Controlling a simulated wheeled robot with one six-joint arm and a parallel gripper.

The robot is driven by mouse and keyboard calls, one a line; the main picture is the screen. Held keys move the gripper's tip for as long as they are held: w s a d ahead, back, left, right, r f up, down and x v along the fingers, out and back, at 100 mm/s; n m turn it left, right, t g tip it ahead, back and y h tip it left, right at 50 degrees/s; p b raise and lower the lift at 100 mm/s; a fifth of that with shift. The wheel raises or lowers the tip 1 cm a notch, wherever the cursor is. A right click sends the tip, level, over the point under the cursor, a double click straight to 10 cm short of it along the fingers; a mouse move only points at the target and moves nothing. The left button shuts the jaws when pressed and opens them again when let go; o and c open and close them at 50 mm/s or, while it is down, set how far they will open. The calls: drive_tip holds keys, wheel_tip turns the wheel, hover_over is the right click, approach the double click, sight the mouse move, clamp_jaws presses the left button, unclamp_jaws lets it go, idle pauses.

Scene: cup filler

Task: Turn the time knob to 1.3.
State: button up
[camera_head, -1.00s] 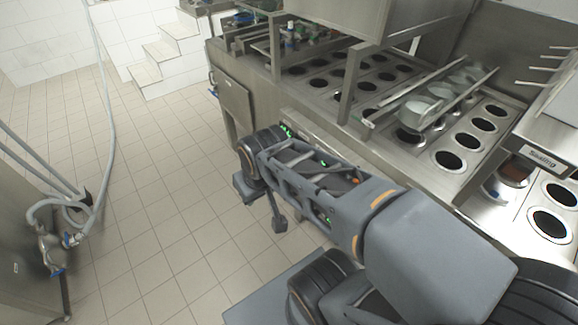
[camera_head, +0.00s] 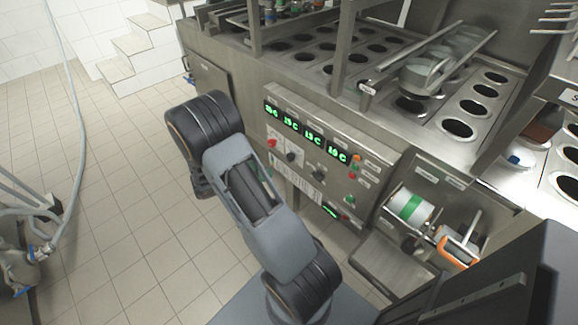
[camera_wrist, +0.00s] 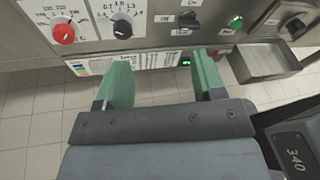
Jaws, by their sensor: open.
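The control panel (camera_head: 310,140) is on the front of the steel machine. In the wrist view, a dark knob (camera_wrist: 121,28) stands at the top, left of centre, with a printed scale that seems to read 0.7, 1.0 and 1.3; its exact setting is too small to tell. It is probably also the black knob (camera_head: 291,156) in the head view. A red knob (camera_wrist: 64,34) is to its left. My gripper (camera_wrist: 160,82) is open and empty below the knobs, its green fingers apart and touching nothing visible.
A black switch (camera_wrist: 188,20) and a lit green button (camera_wrist: 236,22) are right of the dark knob. A steel tray (camera_wrist: 262,66) juts out to the right of my gripper. Green displays (camera_head: 312,135) top the panel. Tiled floor (camera_head: 130,180) is free at left.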

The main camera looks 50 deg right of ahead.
sight(288, 160)
wheel_tip(288, 160, down, 9)
drive_tip(key=w+d+n+t+h+b, duration=0.2)
drive_tip(key=w+n+t+h, duration=0.1)
drive_tip(key=n, duration=0.3)
drive_tip(key=shift+n, duration=0.3)
drive_tip(key=d, duration=0.9)
drive_tip(key=s+d, duration=0.1)
drive_tip(key=d, duration=0.3)
drive_tip(key=shift+s+d+r, duration=0.1)
drive_tip(key=shift+d+r, duration=0.05)
drive_tip(key=shift+d, duration=0.15)
drive_tip(key=shift+c, duration=0.4)
drive_tip(key=c, duration=0.8)
drive_tip(key=shift+c, duration=0.2)
